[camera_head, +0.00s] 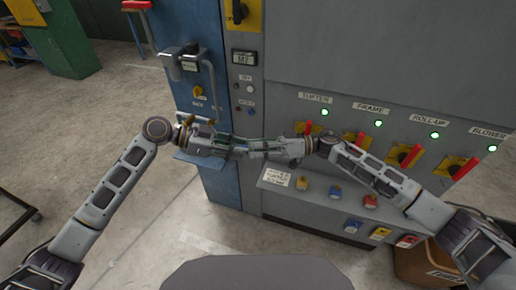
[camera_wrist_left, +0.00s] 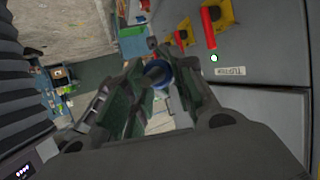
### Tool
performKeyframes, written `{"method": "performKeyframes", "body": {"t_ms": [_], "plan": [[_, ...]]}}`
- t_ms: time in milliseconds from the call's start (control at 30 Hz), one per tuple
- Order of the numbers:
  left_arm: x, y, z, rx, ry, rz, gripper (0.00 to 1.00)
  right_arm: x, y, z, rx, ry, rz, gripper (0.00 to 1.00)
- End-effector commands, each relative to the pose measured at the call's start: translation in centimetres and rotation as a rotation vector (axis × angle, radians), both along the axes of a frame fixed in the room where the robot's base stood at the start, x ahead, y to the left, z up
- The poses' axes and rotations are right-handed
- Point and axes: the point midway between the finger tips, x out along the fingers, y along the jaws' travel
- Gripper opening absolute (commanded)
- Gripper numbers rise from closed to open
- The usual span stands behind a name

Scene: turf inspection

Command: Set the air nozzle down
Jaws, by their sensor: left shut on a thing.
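My left gripper (camera_head: 232,149) is in front of the machine, near the lower edge of the blue cabinet. In the left wrist view, its fingers (camera_wrist_left: 155,95) close around a round blue piece with a dark centre (camera_wrist_left: 158,74), which looks like the end of the air nozzle. The rest of the nozzle is hidden or too small to make out in the head view. My right gripper (camera_head: 258,148) points left, with its tips close to the left gripper's tips. Whether its fingers are open or shut is too small to tell.
A blue ledge (camera_head: 190,157) juts from the blue cabinet (camera_head: 182,100) below my left gripper. Right of it, the grey machine panel (camera_head: 370,60) carries red-handled switches (camera_head: 362,139) and a sloped row of buttons (camera_head: 335,192). A brown bin (camera_head: 420,265) stands at lower right.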

Motion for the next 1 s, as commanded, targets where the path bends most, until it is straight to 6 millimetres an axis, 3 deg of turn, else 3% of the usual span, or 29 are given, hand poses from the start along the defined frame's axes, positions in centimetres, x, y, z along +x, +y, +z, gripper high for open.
{"method": "performKeyframes", "body": {"t_ms": [33, 167, 300, 333, 533, 1000], "plan": [[0.0, 0.0, 0.03, 0.0, 0.0, 0.0, 0.01, 0.0, -0.02, 0.0, 0.0, 0.0, 0.0, 0.15], [0.0, 0.0, 0.02, 0.0, 0.0, 0.0, 0.01, 0.01, -0.02, -0.01, 0.0, 0.0, 0.0, 0.0], [-0.01, 0.0, 0.01, 0.0, 0.0, 0.0, 0.01, 0.02, -0.03, 0.01, 0.0, 0.0, 0.0, 0.0], [-0.01, 0.0, 0.01, 0.0, 0.0, 0.0, 0.27, 0.04, -0.03, 0.05, 0.001, -0.001, -0.001, 0.0], [-0.01, 0.0, -0.01, 0.0, 0.0, 0.0, 0.5, 0.03, -0.04, 0.04, 0.001, 0.0, -0.001, 0.0], [-0.01, 0.44, 0.14, 0.001, 0.001, 0.001, 0.5, 0.01, -0.03, 0.02, 0.0, 0.0, 0.0, 0.0]]}}
